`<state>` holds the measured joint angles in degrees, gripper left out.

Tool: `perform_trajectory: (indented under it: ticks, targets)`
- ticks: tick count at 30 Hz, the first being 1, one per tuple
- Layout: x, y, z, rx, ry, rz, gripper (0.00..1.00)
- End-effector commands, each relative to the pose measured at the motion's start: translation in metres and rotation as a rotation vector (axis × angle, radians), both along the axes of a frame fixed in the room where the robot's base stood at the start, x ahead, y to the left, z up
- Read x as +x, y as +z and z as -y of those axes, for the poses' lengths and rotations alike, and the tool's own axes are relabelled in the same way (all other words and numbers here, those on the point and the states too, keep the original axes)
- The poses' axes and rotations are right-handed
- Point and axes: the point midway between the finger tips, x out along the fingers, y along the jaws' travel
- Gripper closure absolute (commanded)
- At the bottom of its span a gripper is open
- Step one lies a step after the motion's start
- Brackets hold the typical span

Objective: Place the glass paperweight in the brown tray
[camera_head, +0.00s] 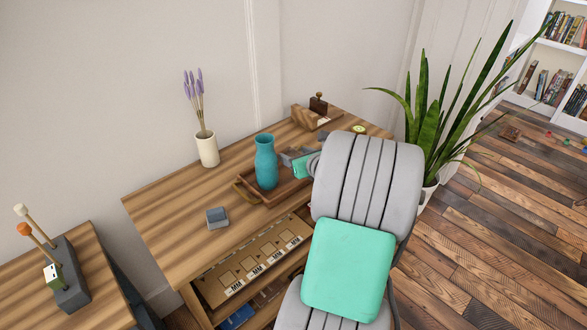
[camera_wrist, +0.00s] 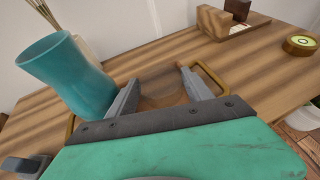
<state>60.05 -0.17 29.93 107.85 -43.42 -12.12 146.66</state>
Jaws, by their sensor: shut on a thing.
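The glass paperweight (camera_wrist: 163,92) is a faint clear shape between my fingers in the wrist view; its outline is hard to make out. My gripper (camera_wrist: 163,93) is shut on it. The brown tray (camera_head: 280,199) has brass-coloured handles and stands on the desk. One handle (camera_wrist: 211,78) shows beyond my right finger in the wrist view. My gripper (camera_head: 291,157) is over the tray's far right part in the head view, where my arm hides some of the tray. I cannot tell how high the paperweight is above the tray floor.
A teal vase (camera_head: 266,163) stands at the tray, close left of my gripper. A small grey object (camera_head: 217,217) lies on the desk (camera_head: 165,205). A lavender pot (camera_head: 207,149), wooden block (camera_head: 304,118), stamp (camera_head: 318,104) and round tin (camera_head: 359,129) stand farther back.

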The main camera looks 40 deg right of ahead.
Motion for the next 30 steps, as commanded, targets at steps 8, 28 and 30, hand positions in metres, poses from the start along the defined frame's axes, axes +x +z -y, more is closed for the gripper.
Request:
perform_trajectory:
  ticks: [8, 28, 30]
  targets:
    - [0.013, -0.036, 0.007, 0.001, -0.002, 0.000, 0.92]
    - [0.013, -0.049, 0.006, -0.001, -0.001, 0.001, 0.21]
    - [0.013, -0.049, 0.007, -0.001, -0.002, 0.001, 0.19]
